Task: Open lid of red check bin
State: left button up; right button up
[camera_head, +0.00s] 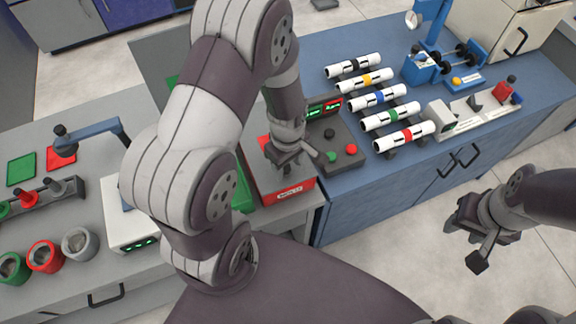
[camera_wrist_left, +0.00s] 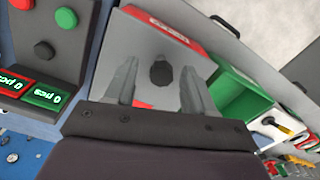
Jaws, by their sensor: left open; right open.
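The red check bin (camera_head: 296,194) stands at the front edge of the grey bench, with a white label on its front. In the left wrist view its grey lid (camera_wrist_left: 150,45) lies over the bin, with a dark round knob (camera_wrist_left: 162,73) on top. My left gripper (camera_head: 285,163) is above the lid and partly hides it. In the left wrist view the open fingers (camera_wrist_left: 159,68) are on either side of the knob; I cannot tell whether they touch it. My right gripper (camera_head: 466,243) is open and empty, over the floor in front of the blue cabinet.
A green bin (camera_wrist_left: 245,98) stands beside the red one. Several banded white pipes (camera_head: 378,97) lie on the blue bench.

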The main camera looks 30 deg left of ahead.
pick_arm(q)
notch_tip(320, 180, down, 2)
jog(key=shift+s+a+f, duration=0.15)
grip_shut()
